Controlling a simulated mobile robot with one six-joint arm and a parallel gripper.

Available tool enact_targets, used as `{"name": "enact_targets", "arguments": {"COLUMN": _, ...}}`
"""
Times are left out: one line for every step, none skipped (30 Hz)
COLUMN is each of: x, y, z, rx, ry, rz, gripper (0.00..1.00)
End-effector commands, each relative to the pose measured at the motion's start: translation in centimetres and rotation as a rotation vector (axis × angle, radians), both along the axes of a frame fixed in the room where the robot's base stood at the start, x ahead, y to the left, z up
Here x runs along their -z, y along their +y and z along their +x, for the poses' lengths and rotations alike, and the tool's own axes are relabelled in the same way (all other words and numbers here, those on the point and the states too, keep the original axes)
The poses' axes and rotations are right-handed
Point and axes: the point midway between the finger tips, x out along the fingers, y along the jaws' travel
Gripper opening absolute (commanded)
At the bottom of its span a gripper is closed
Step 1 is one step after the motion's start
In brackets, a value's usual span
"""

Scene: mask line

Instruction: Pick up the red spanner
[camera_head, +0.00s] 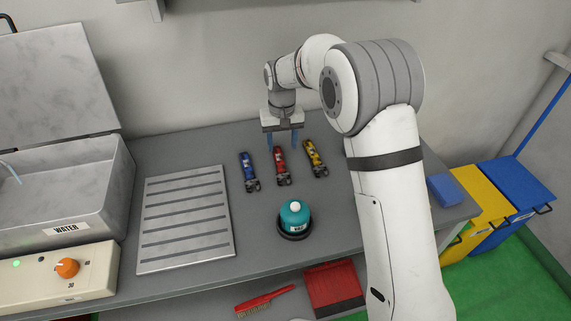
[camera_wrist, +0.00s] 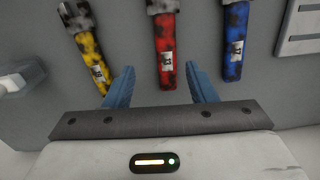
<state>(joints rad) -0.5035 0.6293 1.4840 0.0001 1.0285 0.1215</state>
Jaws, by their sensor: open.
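The red spanner (camera_head: 280,166) lies on the grey bench between a blue spanner (camera_head: 249,172) and a yellow spanner (camera_head: 315,158). In the wrist view the red spanner (camera_wrist: 164,50) lies ahead of my gripper (camera_wrist: 160,86), its near end roughly between the two blue fingertips. My gripper (camera_head: 283,149) is open and empty, pointing down at the far end of the red spanner. I cannot tell its exact height above the bench. The blue spanner (camera_wrist: 235,40) and the yellow spanner (camera_wrist: 90,55) lie outside the fingers.
A slatted metal tray (camera_head: 187,217) lies left of the spanners. A teal round container (camera_head: 294,217) stands in front of them. A water basin (camera_head: 65,190) and a control box with an orange knob (camera_head: 67,268) are at the left. The wall is close behind.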

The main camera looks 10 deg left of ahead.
Motion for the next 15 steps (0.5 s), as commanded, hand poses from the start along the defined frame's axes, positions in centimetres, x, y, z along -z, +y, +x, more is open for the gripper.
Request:
{"name": "enact_targets", "arguments": {"x": 0.6, "y": 0.0, "z": -0.1, "rx": 0.000, "ry": 0.003, "rz": -0.001, "gripper": 0.51}}
{"name": "enact_targets", "arguments": {"x": 0.9, "y": 0.0, "z": -0.2, "rx": 0.000, "ry": 0.003, "rz": -0.001, "gripper": 0.51}}
{"name": "enact_targets", "arguments": {"x": 1.3, "y": 0.1, "z": -0.3, "rx": -0.001, "ry": 0.002, "rz": -0.001, "gripper": 0.51}}
{"name": "enact_targets", "arguments": {"x": 1.6, "y": 0.2, "z": -0.3, "rx": -0.001, "ry": 0.003, "rz": -0.001, "gripper": 0.51}}
{"name": "enact_targets", "arguments": {"x": 2.0, "y": 0.3, "z": -0.5, "rx": -0.001, "ry": 0.003, "rz": -0.002, "gripper": 0.51}}
{"name": "enact_targets", "arguments": {"x": 2.6, "y": 0.4, "z": -0.6, "rx": -0.001, "ry": 0.003, "rz": -0.002, "gripper": 0.51}}
{"name": "enact_targets", "arguments": {"x": 3.1, "y": 0.5, "z": -0.8, "rx": -0.001, "ry": 0.004, "rz": -0.003, "gripper": 0.51}}
{"name": "enact_targets", "arguments": {"x": 3.5, "y": 0.6, "z": -0.8, "rx": -0.001, "ry": 0.003, "rz": -0.002, "gripper": 0.51}}
{"name": "enact_targets", "arguments": {"x": 4.2, "y": 0.6, "z": -0.9, "rx": -0.001, "ry": 0.003, "rz": -0.002, "gripper": 0.51}}
{"name": "enact_targets", "arguments": {"x": 4.6, "y": 0.6, "z": -0.8, "rx": -0.001, "ry": 0.002, "rz": -0.002, "gripper": 0.51}}
{"name": "enact_targets", "arguments": {"x": 5.0, "y": 0.6, "z": -0.8, "rx": -0.001, "ry": 0.002, "rz": -0.001, "gripper": 0.51}}
{"name": "enact_targets", "arguments": {"x": 5.3, "y": 0.6, "z": -0.8, "rx": -0.001, "ry": 0.002, "rz": -0.001, "gripper": 0.51}}
{"name": "enact_targets", "arguments": {"x": 5.5, "y": 0.6, "z": -0.8, "rx": -0.001, "ry": 0.002, "rz": -0.001, "gripper": 0.51}}
{"name": "enact_targets", "arguments": {"x": 5.7, "y": 0.6, "z": -0.8, "rx": -0.001, "ry": 0.001, "rz": 0.000, "gripper": 0.51}}
{"name": "enact_targets", "arguments": {"x": 5.8, "y": 0.6, "z": -0.8, "rx": -0.001, "ry": 0.000, "rz": 0.000, "gripper": 0.51}}
